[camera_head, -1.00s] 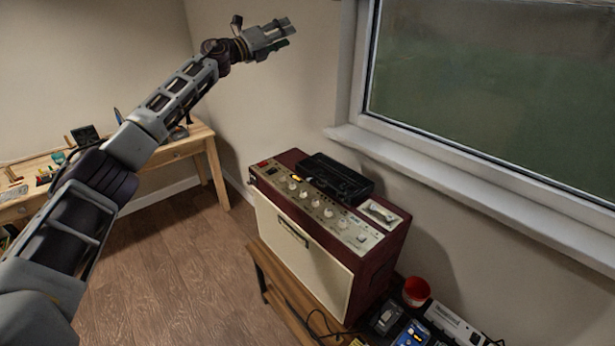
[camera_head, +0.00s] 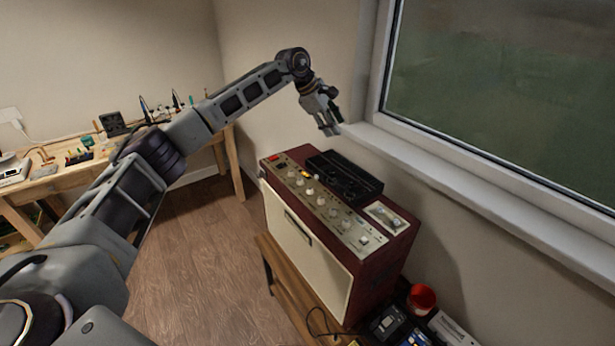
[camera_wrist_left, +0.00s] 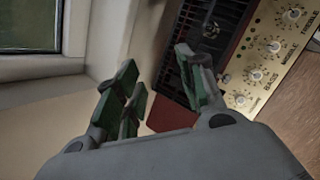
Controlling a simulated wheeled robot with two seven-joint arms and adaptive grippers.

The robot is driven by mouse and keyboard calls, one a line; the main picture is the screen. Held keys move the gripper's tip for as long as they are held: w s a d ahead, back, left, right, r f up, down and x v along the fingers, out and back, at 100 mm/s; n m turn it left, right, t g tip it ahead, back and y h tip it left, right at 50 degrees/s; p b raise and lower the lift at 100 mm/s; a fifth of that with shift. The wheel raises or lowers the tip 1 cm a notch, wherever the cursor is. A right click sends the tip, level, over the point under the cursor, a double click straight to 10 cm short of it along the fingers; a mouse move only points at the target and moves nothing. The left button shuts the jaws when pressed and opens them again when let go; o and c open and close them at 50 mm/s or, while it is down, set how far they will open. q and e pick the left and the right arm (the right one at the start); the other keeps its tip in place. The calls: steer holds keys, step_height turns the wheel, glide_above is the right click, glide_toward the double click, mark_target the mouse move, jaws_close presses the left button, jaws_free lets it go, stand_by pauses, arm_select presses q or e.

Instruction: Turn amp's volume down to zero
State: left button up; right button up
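The dark red amp (camera_head: 390,258) with a cream front stands on a wooden bench by the wall. Its tan control panel (camera_head: 325,210) on top carries a row of pale knobs. My right gripper is not seen.
A black device (camera_head: 345,178) lies on the amp's top behind the knobs. The window sill (camera_head: 440,172) runs close behind. A red cup (camera_head: 422,298) stands right of the amp. A wooden workbench (camera_head: 60,180) with tools is at the left; open floor lies between.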

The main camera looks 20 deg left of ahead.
arm_select(q)
steer(key=s+a+f+m+g+y, duration=0.2)
steer(key=s+a+f+m+y, duration=0.1)
steer(key=a+m, duration=0.1)
steer(key=m+g+y, duration=0.2)
steer(key=m+g, duration=0.1)
steer(key=m, duration=0.2)
glide_above(300, 179)
steer(key=shift+f+m, duration=0.25)
steer(key=shift+m, duration=0.05)
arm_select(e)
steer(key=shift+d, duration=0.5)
arm_select(q)
steer(key=shift+f, duration=0.15)
step_height(300, 179, down, 13)
steer(key=shift+f+p, duration=0.2)
steer(key=shift+p, duration=0.65)
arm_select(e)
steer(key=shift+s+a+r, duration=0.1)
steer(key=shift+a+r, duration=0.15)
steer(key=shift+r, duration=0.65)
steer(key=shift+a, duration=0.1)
